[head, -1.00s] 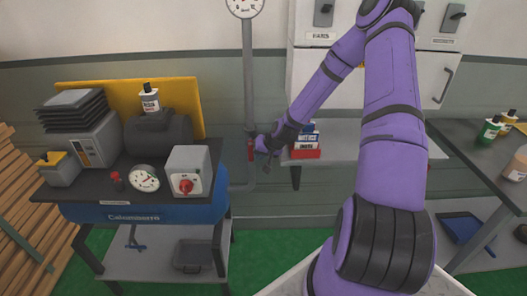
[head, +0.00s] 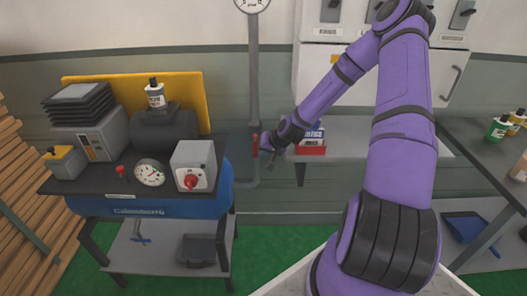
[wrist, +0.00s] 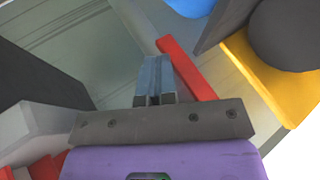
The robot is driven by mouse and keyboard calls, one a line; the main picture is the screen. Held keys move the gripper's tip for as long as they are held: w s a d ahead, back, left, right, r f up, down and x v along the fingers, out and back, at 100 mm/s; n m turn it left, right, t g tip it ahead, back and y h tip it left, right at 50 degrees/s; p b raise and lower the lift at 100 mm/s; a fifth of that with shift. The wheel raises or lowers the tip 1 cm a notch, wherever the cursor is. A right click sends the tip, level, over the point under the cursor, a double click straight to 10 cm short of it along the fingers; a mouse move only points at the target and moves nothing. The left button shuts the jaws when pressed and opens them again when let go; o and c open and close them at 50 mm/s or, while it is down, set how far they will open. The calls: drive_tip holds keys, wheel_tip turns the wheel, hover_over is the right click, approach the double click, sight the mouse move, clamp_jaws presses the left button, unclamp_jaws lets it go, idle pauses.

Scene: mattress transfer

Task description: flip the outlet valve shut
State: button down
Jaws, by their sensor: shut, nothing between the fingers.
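The valve's red lever (head: 255,145) is on the grey vertical pipe (head: 253,80) behind and right of the compressor, and it looks roughly in line with the pipe. In the wrist view the red lever (wrist: 187,68) runs diagonally just right of the fingertips. My gripper (head: 268,156) is close beside the lever on its right. In the wrist view my gripper (wrist: 154,78) has its fingers together with nothing between them. I cannot tell whether the fingers touch the lever. The valve body is hard to make out.
The blue compressor (head: 150,205) stands on a bench at the left, with a grey box with a red knob (head: 193,168) and a dial gauge (head: 150,173). Red and blue boxes (head: 311,148) sit on a shelf behind my wrist. A dark table (head: 480,150) stands at the right.

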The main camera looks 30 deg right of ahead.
sight(254, 152)
drive_tip(key=shift+f, duration=0.1)
drive_tip(key=shift+w+a+f+m+t+y, duration=0.15)
drive_tip(key=shift+w+a+m+t+y, duration=0.15)
drive_tip(key=shift+t+y, duration=0.35)
drive_tip(key=shift+w+a+f+m+t+y, duration=0.1)
drive_tip(key=shift+w+a+f+t+y, duration=0.1)
drive_tip(key=shift+a+t+y, duration=0.35)
drive_tip(key=shift+w+a, duration=0.2)
drive_tip(key=shift+w+a+t+y, duration=0.2)
drive_tip(key=shift+t+y, duration=0.2)
drive_tip(key=shift+y, duration=0.2)
drive_tip(key=shift+a, duration=0.1)
drive_tip(key=shift+r, duration=0.15)
